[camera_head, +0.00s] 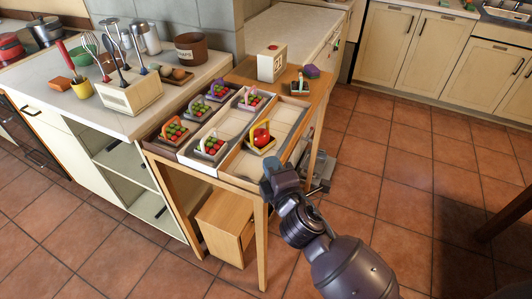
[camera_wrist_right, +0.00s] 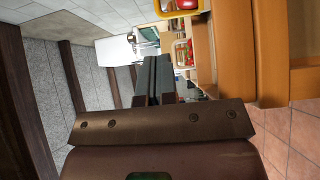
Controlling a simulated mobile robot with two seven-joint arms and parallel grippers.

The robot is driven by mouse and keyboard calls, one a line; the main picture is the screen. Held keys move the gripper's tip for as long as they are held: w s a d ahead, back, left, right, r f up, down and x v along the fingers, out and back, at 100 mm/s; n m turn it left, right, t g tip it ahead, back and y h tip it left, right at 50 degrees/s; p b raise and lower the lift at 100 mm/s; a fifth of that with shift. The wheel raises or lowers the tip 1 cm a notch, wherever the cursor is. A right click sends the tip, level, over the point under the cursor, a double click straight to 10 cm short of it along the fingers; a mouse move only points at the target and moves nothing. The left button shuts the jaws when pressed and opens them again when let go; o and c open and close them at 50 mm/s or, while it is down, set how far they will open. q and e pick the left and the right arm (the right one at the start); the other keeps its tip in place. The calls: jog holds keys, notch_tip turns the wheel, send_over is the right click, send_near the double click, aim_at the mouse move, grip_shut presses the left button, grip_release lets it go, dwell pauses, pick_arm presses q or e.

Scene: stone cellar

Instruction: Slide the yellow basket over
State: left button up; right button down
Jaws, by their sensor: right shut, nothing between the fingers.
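The yellow basket (camera_head: 267,151) has a tall arched handle and a red fruit inside. It sits in the near part of the right-hand wooden tray (camera_head: 243,166) on the narrow wooden table. It also shows in the right wrist view (camera_wrist_right: 176,11), cut off by the top edge. My right gripper (camera_head: 271,168) is shut and empty, just in front of the basket at the table's near right corner. Its closed fingers show in the right wrist view (camera_wrist_right: 153,78). I see a gap between fingers and basket. My left gripper is not in view.
Several small baskets stand in the white middle tray (camera_head: 228,127) and the dark left tray. A white box (camera_head: 271,63) stands behind the trays. A counter with a utensil holder (camera_head: 130,94) is at left. The tray behind the yellow basket looks clear for a stretch.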

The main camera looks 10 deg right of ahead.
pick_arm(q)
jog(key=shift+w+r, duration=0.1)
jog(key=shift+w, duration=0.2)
pick_arm(e)
jog(key=shift+s+d, duration=0.1)
jog(key=shift+s, duration=0.55)
